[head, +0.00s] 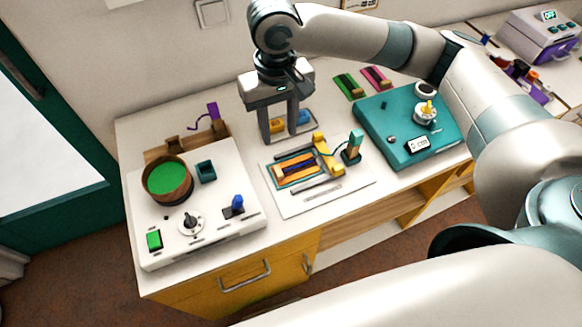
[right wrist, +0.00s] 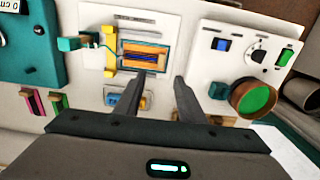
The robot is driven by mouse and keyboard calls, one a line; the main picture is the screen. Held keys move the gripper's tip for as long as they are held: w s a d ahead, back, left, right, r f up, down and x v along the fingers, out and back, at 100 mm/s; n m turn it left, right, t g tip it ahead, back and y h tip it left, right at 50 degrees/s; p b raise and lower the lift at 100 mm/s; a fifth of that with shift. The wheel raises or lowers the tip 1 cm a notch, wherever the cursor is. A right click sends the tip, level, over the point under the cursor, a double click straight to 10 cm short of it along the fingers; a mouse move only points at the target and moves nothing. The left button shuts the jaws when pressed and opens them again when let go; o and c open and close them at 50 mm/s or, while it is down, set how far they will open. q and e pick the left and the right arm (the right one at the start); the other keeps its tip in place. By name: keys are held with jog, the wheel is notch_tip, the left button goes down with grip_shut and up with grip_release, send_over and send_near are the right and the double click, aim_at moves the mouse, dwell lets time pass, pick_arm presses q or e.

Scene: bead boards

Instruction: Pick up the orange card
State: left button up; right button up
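An orange flat piece (head: 292,170) lies in a teal-edged frame on a white board, with a dark blue strip across it. It also shows in the right wrist view (right wrist: 143,57), upper left of the fingers. I take it as the orange card. A small orange-yellow block (head: 277,126) sits beside a blue block (head: 303,117) in a shallow tray behind my right gripper, partly hidden by its fingers. My right gripper (head: 280,138) points down, open and empty, behind the white board. Its spread fingers show in the right wrist view (right wrist: 157,80). My left gripper is out of view.
A yellow bar (head: 327,155) and teal post (head: 353,147) stand at the white board's right side. A white console with a green-topped round bowl (head: 167,179) is left. A teal box (head: 398,118) is right. Green (head: 349,87) and pink (head: 376,78) strips lie behind.

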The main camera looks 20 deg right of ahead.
jog(key=p, duration=0.2)
send_over(278, 170)
jog(key=f, duration=1.1)
jog(key=shift+s+d, duration=0.25)
jog(key=shift+s, duration=0.15)
jog(key=shift+w+f, duration=0.1)
jog(key=shift+f, duration=0.2)
jog(key=shift+w+a+f+p, duration=0.15)
jog(key=shift+f+p, duration=0.25)
jog(key=shift+f, duration=0.75)
jog(key=shift+w+a+f+p, duration=0.1)
jog(key=shift+f+p, duration=0.3)
jog(key=shift+f, duration=0.7)
jog(key=shift+c, duration=0.2)
grip_shut()
